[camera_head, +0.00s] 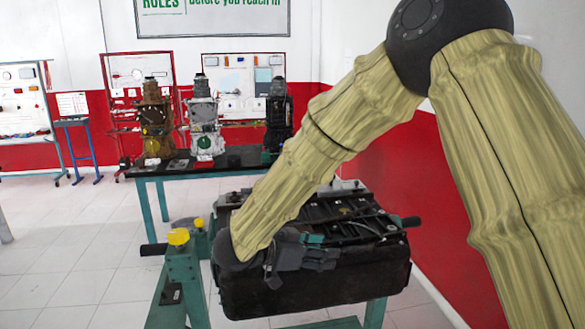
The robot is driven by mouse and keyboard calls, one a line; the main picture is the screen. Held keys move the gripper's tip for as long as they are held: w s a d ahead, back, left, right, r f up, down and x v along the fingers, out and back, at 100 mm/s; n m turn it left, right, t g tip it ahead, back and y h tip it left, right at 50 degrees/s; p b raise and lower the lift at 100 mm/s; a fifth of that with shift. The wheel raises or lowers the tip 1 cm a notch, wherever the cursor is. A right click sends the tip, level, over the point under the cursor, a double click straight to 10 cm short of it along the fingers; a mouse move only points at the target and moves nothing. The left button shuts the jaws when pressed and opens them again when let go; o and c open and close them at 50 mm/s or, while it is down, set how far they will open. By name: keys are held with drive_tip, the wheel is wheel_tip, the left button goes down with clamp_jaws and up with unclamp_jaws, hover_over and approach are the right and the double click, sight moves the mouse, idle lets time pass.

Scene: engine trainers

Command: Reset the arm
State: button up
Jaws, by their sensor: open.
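My arm, in a tan ribbed cover, comes down from the upper right across the head view. My gripper (318,258) is at its lower end, dark grey and turned to the right. It appears in front of the near side of a black engine block (350,285). The gripper is open, and I see nothing held in it. Its dark fingers blend with the engine, so I cannot tell whether they touch it.
The engine rests on a green stand (182,285) with yellow knobs. Behind is a green-legged table (240,160) with several engine units. A red and white wall (425,190) stands close on the right. Tiled floor (60,260) is clear on the left.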

drive_tip(key=d+f+n+t+y, duration=0.1)
drive_tip(key=d+f+n+y, duration=0.15)
drive_tip(key=f, duration=0.65)
drive_tip(key=d+f+n+t+y, duration=0.15)
drive_tip(key=d+f, duration=0.25)
drive_tip(key=f, duration=0.6)
drive_tip(key=s+d+f+n+y, duration=0.2)
drive_tip(key=s+f, duration=0.1)
drive_tip(key=f, duration=0.4)
drive_tip(key=s+d+f+n+y, duration=0.1)
drive_tip(key=s+d+f, duration=0.15)
drive_tip(key=f, duration=0.35)
drive_tip(key=s+d+f+n+g+y+b, duration=0.1)
drive_tip(key=s+d+f+n+g+y, duration=0.2)
drive_tip(key=s+f, duration=0.95)
drive_tip(key=s+d+f+g+y, duration=0.1)
drive_tip(key=s+f+g, duration=0.1)
drive_tip(key=s, duration=0.9)
drive_tip(key=s+d+f+n+g+y, duration=0.1)
drive_tip(key=s+g, duration=0.3)
drive_tip(key=s, duration=0.7)
drive_tip(key=shift+s+d+f+n, duration=0.15)
drive_tip(key=shift+s+f+n, duration=0.15)
drive_tip(key=shift+f, duration=0.3)
drive_tip(key=shift+w, duration=0.1)
drive_tip(key=shift+c, duration=0.2)
